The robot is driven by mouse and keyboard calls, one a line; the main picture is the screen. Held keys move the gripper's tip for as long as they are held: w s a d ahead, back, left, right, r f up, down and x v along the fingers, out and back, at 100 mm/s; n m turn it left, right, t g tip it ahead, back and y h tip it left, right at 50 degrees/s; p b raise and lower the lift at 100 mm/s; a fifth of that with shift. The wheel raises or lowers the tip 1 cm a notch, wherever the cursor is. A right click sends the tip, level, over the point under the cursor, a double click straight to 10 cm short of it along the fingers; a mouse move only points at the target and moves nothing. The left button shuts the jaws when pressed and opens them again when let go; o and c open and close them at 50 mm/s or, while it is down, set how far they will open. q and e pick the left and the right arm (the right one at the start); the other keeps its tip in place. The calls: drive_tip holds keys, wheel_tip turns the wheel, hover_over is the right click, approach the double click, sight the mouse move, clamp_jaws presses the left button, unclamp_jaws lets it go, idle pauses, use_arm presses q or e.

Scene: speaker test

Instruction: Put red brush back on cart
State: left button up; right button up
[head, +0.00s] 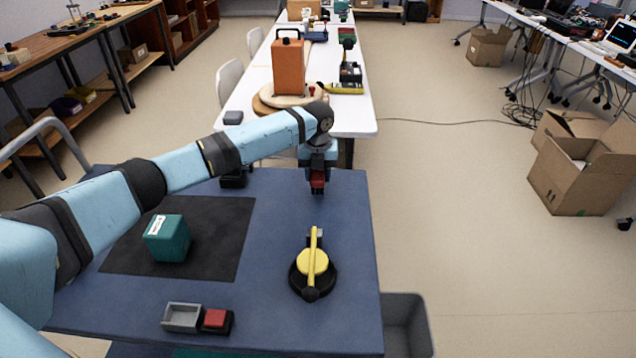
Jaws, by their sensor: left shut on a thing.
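My left gripper (317,188) points down over the far right part of the blue cart top (340,320). It is shut on a small red thing, which I take to be the red brush (317,178); only a small part shows between the dark fingers. I cannot tell whether it touches the cart top or hangs just above it. My right gripper is not in view.
On the cart are a teal box (167,239) on a black mat (215,255), a yellow and black tool (313,265), a grey tray (182,317) and a small red block (215,318). Beyond stands a white table (355,115) with an orange case (288,65).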

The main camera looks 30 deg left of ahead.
use_arm(q)
drive_tip(key=shift+f, duration=1.45)
drive_tip(key=o, duration=0.8)
drive_tip(key=shift+o, duration=0.2)
wheel_tip(320, 180, up, 12)
drive_tip(key=shift+r+p, duration=0.1)
drive_tip(key=shift+p, duration=0.9)
